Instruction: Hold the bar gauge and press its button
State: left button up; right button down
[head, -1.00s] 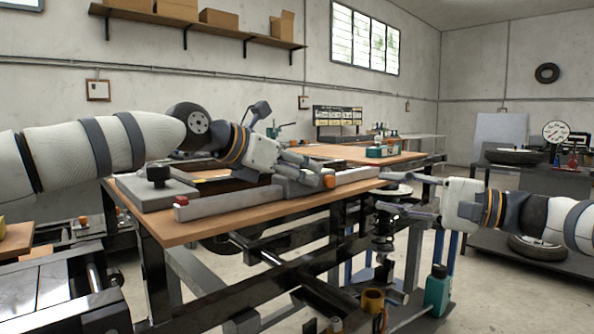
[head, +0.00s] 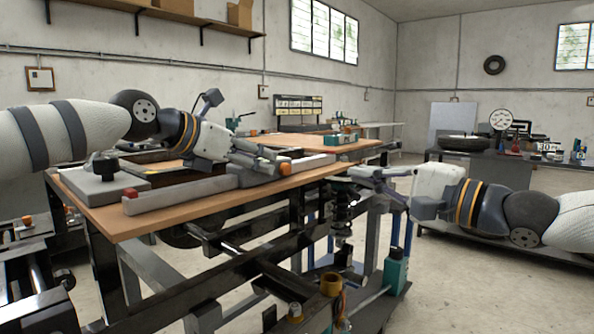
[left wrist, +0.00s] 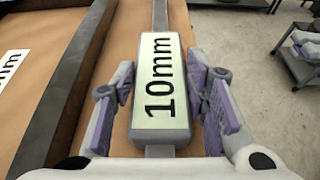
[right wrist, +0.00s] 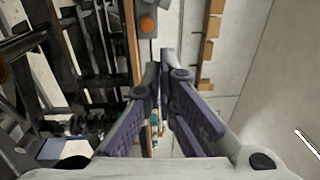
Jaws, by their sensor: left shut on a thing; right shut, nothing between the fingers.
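The bar gauge is a grey block with a "10mm" label (left wrist: 160,85), with a narrow bar running from it in the left wrist view. In the head view its block (head: 262,172) lies low over the wooden bench top, with an orange button (head: 285,168) on the side facing right. The button also shows in the right wrist view (right wrist: 147,25), ahead of the fingertips. My left gripper (left wrist: 160,100) is shut across the block, a finger on each side. My right gripper (head: 352,174) is shut and empty, to the right of the button and apart from it. Its fingertips (right wrist: 158,66) are close together.
The bench top (head: 115,222) carries a long grey bar with a red end (head: 130,193) and a block with a black knob (head: 105,168). A spring strut (head: 343,215) and a teal bottle (head: 396,268) are below my right gripper.

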aim_at(287, 168)
jog(key=shift+s+a+f, duration=0.2)
jog(key=shift+s+f, duration=0.05)
jog(key=shift+s, duration=0.25)
jog(key=shift+s+a+f, duration=0.15)
jog(key=shift+s+f, duration=0.1)
jog(key=shift+s, duration=0.2)
jog(key=x, duration=1.4)
jog(key=shift+f, duration=0.35)
jog(key=shift+w+a, duration=0.1)
